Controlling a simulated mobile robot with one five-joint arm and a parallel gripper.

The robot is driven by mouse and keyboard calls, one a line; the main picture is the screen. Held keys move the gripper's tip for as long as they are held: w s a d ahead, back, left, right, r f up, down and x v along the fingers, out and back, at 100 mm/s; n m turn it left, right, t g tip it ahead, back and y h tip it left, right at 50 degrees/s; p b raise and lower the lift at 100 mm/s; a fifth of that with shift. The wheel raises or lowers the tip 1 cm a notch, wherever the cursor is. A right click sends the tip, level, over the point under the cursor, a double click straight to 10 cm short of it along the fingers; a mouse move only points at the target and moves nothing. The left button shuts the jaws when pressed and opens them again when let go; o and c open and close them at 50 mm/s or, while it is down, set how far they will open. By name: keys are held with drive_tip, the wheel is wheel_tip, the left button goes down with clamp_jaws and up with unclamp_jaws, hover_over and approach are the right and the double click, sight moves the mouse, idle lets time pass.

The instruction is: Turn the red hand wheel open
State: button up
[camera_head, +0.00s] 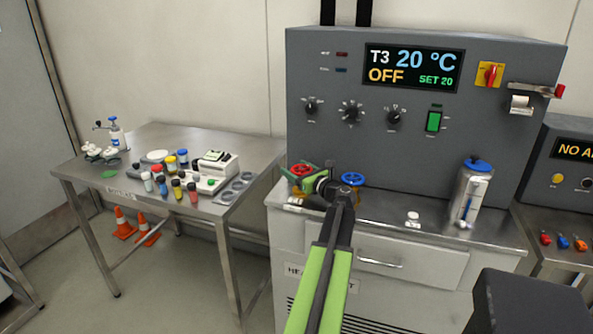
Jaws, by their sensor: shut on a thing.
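The red hand wheel (302,169) sits at the left end of the steel counter, in front of the grey control panel. My gripper (306,178), with green fingers, is at the wheel and shut on it. The fingers and wrist cover part of the wheel, so its exact angle is hard to read. My green and black arm reaches up to it from the bottom of the view. A blue hand wheel (353,179) stands just right of my wrist, apart from the fingers.
The control panel (330,120) reads T3 20 °C, OFF. A steel canister (468,195) with a blue lid and a small white-topped jar (413,219) stand on the counter to the right. A side table (140,185) at left holds bottles and instruments. Orange cones (123,224) stand below it.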

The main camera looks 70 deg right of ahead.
sight(298, 165)
drive_tip(key=o, duration=1.4)
drive_tip(key=shift+c, duration=0.2)
drive_tip(key=r+p, duration=0.5)
drive_tip(key=shift+s+r+p, duration=0.25)
drive_tip(key=shift+r+p, duration=0.05)
drive_tip(key=s+a+r+p, duration=0.1)
drive_tip(key=s+r+p, duration=0.4)
drive_tip(key=s, duration=0.6)
drive_tip(key=shift+a+r, duration=0.2)
